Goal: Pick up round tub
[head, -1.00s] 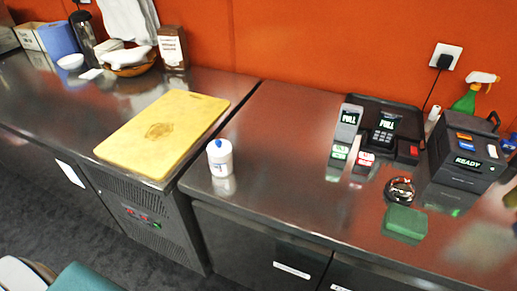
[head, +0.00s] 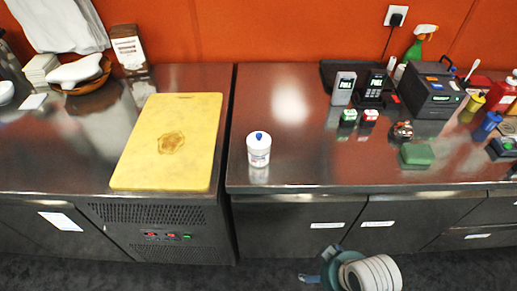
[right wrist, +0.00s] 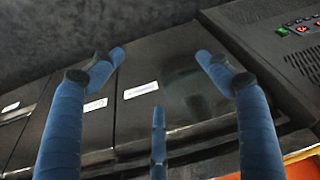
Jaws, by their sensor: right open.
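In the head view, part of my right arm shows low in front of the cabinets, apart from the tub. My left gripper is not in view.
A yellow cutting board (head: 171,140) lies left of the tub. To the right are a green block (head: 416,154), a round metal item (head: 402,131), card terminals (head: 344,90) and a dark printer-like box (head: 432,92). The counter right around the tub is clear.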

